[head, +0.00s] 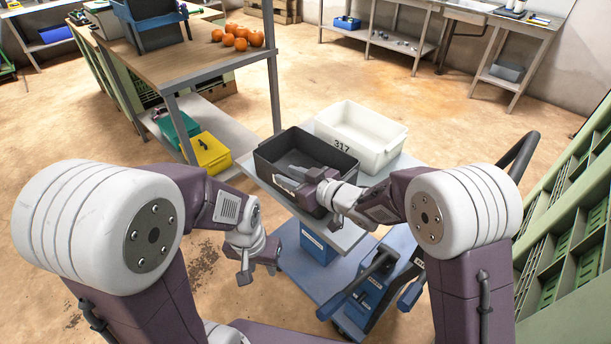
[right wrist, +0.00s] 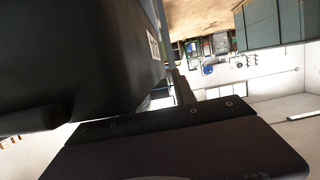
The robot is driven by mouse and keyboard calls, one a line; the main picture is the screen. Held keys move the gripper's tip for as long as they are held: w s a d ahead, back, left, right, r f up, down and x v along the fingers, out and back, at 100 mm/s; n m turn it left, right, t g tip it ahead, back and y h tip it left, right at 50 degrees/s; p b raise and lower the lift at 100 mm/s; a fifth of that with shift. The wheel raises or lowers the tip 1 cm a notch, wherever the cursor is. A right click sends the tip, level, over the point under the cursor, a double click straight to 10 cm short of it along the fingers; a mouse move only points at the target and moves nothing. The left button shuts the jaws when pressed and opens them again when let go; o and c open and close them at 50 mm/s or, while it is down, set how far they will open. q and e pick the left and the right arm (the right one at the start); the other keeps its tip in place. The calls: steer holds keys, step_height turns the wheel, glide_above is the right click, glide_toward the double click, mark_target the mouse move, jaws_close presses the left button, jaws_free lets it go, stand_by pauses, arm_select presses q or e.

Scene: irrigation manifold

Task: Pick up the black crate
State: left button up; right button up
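The black crate (head: 272,156) stands upright on the top shelf of a blue-grey cart, left of a white crate. My right gripper (head: 296,186) is at the crate's near side, overlapping its near wall in the head view. Whether its fingers touch or enclose the wall cannot be told. In the right wrist view the dark crate (right wrist: 75,60) fills the upper left, close to the camera, with a pale label at its right edge. My left gripper (head: 257,268) hangs lower, left of the cart and apart from the crate, with its fingers spread and empty.
The white crate (head: 365,138) marked 317 is beside the black one on the cart (head: 345,233). A workbench (head: 190,65) with oranges stands behind left, with a yellow bin (head: 212,155) below. Green racking (head: 570,225) stands right.

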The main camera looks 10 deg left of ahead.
steer(key=shift+w+a+f, duration=0.15)
steer(key=shift+w+a, duration=0.2)
steer(key=shift+a, duration=0.05)
jaws_close()
stand_by(1.1)
